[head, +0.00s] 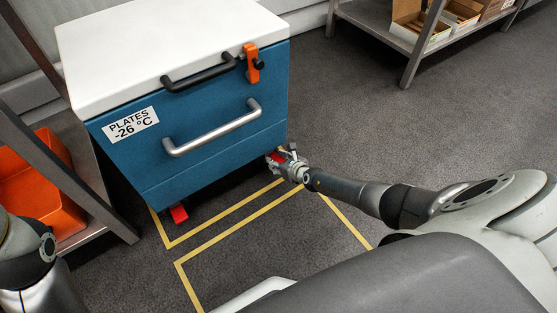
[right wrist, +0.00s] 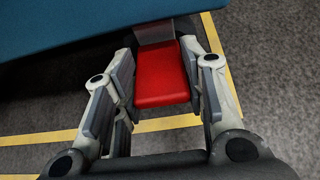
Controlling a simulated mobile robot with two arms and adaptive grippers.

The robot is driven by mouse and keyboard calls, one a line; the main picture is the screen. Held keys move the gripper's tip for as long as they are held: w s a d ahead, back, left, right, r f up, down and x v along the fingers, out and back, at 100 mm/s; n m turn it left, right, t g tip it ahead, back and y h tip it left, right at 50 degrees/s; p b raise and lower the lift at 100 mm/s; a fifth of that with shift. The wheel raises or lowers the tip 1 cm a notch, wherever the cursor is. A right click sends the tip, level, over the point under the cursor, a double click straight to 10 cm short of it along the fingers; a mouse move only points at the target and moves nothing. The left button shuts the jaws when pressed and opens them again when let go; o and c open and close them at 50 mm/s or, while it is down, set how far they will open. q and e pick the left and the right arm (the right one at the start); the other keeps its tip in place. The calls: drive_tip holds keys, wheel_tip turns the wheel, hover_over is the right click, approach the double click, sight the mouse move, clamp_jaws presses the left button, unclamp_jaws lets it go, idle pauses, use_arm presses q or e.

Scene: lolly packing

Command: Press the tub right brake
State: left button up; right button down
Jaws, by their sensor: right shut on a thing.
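The tub (head: 210,150) is a blue chest with a white lid, a silver front handle and a label reading "PLATES -26 °C". Its right brake is a red pedal (right wrist: 162,75) low at the tub's right front corner, partly hidden by the gripper in the head view (head: 276,158). My right gripper (head: 283,157) is at that corner, shut on the red pedal, with a finger on each side of it in the right wrist view (right wrist: 160,95). Another red brake pedal (head: 179,213) shows under the tub's left front. My left gripper is out of view.
Yellow floor lines (head: 215,228) run in front of the tub. A shelf with an orange bin (head: 55,215) stands at the left. A rack (head: 405,45) with cardboard boxes stands at the back right. The grey floor right of the tub is clear.

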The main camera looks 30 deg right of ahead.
drive_tip(key=c, duration=0.9)
unclamp_jaws()
drive_tip(key=shift+s+d+r, duration=0.1)
drive_tip(key=shift+s+r, duration=0.15)
drive_tip(key=shift+s, duration=0.25)
drive_tip(key=s, duration=0.8)
drive_tip(key=s+d, duration=0.1)
drive_tip(key=s, duration=0.3)
